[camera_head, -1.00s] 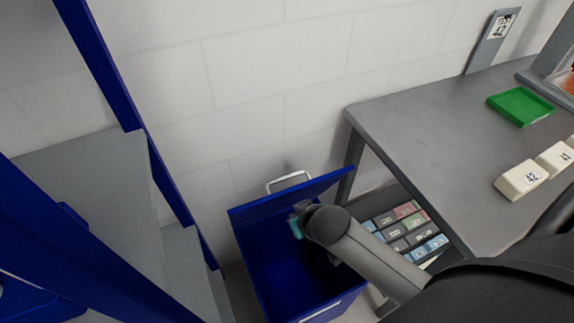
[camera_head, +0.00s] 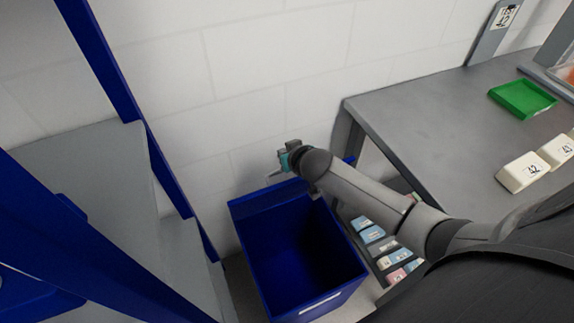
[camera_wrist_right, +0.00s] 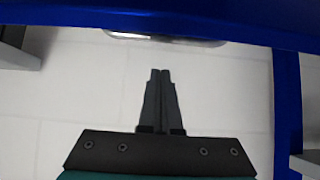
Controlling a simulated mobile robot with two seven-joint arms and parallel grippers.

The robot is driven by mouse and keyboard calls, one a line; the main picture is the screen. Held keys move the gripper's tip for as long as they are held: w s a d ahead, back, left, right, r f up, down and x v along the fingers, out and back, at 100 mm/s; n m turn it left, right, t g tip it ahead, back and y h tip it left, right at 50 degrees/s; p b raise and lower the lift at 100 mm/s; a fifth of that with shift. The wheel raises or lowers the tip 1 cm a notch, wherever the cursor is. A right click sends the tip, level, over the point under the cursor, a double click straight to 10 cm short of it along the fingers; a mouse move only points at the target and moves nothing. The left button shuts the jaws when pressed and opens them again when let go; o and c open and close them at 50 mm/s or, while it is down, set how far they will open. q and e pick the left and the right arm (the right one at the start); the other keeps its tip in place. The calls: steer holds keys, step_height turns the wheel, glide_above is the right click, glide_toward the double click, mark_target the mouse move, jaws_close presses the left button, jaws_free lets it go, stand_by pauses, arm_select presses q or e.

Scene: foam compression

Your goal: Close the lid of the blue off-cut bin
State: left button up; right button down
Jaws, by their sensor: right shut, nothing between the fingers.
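The blue off-cut bin (camera_head: 262,262) stands open on the floor, its inside showing. Its blue lid (camera_head: 252,199) stands raised along the back edge, near the wall. The metal handle (camera_head: 275,175) on the lid is partly hidden by my right gripper (camera_head: 282,158). The right gripper is shut and empty, above the lid's top edge near the handle. In the right wrist view, its closed fingers (camera_wrist_right: 160,73) point towards the metal handle (camera_wrist_right: 165,40) and a blue lid edge (camera_wrist_right: 215,28); I cannot tell whether they touch. My left gripper is out of view.
A grey workbench (camera_head: 430,125) stands to the right, with a green tray (camera_head: 523,99) and white labelled blocks (camera_head: 522,172) on it. Labelled boxes (camera_head: 372,234) sit below it. A blue-framed shelf (camera_head: 95,170) is close on the left. The white wall (camera_head: 250,80) is behind.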

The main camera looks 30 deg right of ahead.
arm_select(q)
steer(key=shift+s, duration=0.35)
arm_select(e)
steer(key=shift+s+f, duration=0.45)
steer(key=shift+f, duration=0.2)
steer(key=shift+s+f, duration=0.45)
steer(key=shift+f, duration=0.2)
